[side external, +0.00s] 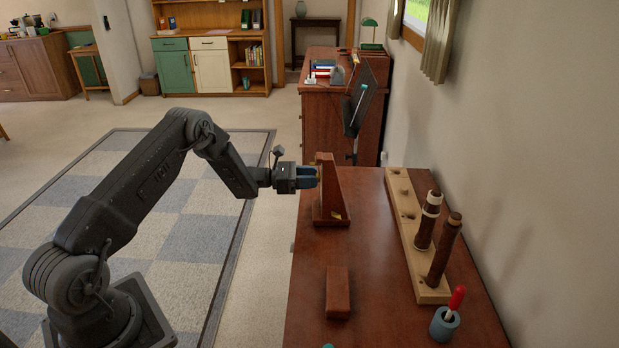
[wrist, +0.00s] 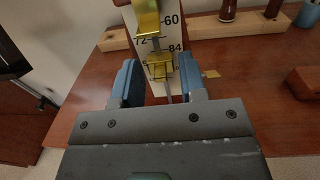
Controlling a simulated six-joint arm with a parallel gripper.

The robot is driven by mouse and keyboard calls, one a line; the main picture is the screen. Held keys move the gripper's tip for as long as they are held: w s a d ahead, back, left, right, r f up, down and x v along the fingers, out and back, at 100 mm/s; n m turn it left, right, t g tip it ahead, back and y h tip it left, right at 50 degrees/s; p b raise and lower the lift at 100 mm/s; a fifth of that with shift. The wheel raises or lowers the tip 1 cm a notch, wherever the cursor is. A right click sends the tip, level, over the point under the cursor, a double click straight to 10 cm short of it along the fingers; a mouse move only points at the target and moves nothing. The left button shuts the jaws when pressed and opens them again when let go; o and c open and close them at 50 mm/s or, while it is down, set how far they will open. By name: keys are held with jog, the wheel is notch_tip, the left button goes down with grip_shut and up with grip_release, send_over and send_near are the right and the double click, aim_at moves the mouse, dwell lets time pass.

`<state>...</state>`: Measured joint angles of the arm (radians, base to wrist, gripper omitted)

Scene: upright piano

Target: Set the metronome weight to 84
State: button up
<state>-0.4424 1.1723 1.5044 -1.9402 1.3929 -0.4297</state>
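The wooden metronome (side external: 329,195) stands upright on the piano top, facing my gripper (side external: 308,178). In the wrist view, its white scale (wrist: 173,22) shows 60, 72 and 84, with a lower number partly hidden. A thin rod runs down the scale. One brass piece (wrist: 146,18) sits on it near 60; a second brass piece (wrist: 160,68) sits just below the 84 mark. I cannot tell for sure which is the weight. My gripper (wrist: 159,64) is open, its blue fingers on either side of the lower brass piece, with narrow gaps showing.
A brown block (side external: 338,292) lies on the piano top (side external: 385,265) in front of the metronome. A pale wooden rack (side external: 405,225) holding dark wooden tubes runs along the right. A blue cup (side external: 444,324) with a red-handled tool stands near the front right.

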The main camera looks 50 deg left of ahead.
jog(key=v, duration=1.3)
jog(key=shift+s+a, duration=0.3)
jog(key=s+d+r+m+g+y, duration=0.1)
jog(key=s+d+r+m+g, duration=0.2)
jog(key=d+r+m+g, duration=0.5)
jog(key=s+d+r+m+g, duration=0.35)
jog(key=d+r+m, duration=0.25)
jog(key=d+r, duration=0.45)
jog(key=s+d+r+m+t+y, duration=0.1)
jog(key=s+d+m+y, duration=0.1)
jog(key=s, duration=0.5)
jog(key=s+d+r+m+t+y, duration=0.1)
jog(key=s+d+m+y, duration=0.2)
jog(key=s+m+y, duration=0.2)
jog(key=s+d+r+m+t+y, duration=0.1)
jog(key=s+d+r+m+y, duration=0.1)
jog(key=s+m, duration=0.4)
jog(key=s+y, duration=0.1)
jog(key=s, duration=0.2)
jog(key=shift+s+d+m+y, duration=0.25)
jog(key=shift+d+m+y, duration=0.15)
